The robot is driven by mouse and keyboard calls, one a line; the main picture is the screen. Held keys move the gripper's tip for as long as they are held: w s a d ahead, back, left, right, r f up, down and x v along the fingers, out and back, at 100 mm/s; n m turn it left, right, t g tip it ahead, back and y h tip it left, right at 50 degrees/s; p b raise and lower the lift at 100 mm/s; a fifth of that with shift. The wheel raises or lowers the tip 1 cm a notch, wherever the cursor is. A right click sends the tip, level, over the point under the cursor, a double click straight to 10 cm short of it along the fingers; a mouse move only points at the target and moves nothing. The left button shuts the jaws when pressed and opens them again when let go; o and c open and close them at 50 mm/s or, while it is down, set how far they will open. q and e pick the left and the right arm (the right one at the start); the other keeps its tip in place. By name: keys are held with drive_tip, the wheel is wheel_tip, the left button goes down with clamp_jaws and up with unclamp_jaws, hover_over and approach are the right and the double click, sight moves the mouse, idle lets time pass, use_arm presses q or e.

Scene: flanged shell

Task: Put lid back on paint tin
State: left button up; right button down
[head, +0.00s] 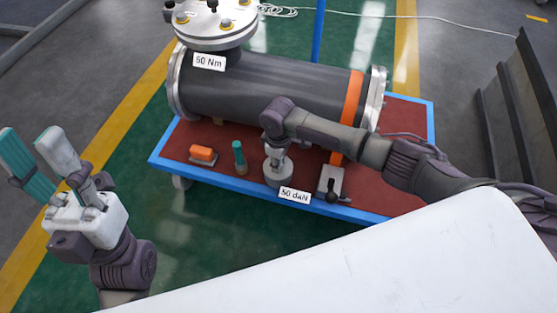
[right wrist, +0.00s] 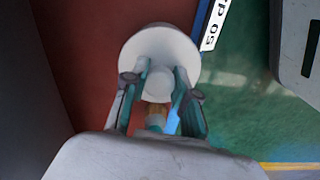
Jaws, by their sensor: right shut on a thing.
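The paint tin (head: 277,182) is a small grey cylinder at the front edge of the blue-framed table, just left of the "50 daN" label. My right gripper (head: 277,156) points down right over it. In the right wrist view my right gripper (right wrist: 158,80) is shut on a small pale knob-like part of what looks like the lid (right wrist: 160,45), a round pale disc. The fingers hide part of it, and I cannot tell whether the disc sits on the tin or just above it. My left gripper (head: 32,138) is open and empty, off the table at left.
A large dark flanged shell (head: 270,87) with an orange strap (head: 353,98) lies along the table (head: 160,148). An orange block (head: 202,153), a teal cylinder (head: 239,155) and a black-knobbed clamp (head: 331,187) stand near the tin. Green floor is clear in front.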

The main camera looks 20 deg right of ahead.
idle(0.4)
drive_tip(key=shift+c, duration=1.7)
unclamp_jaws()
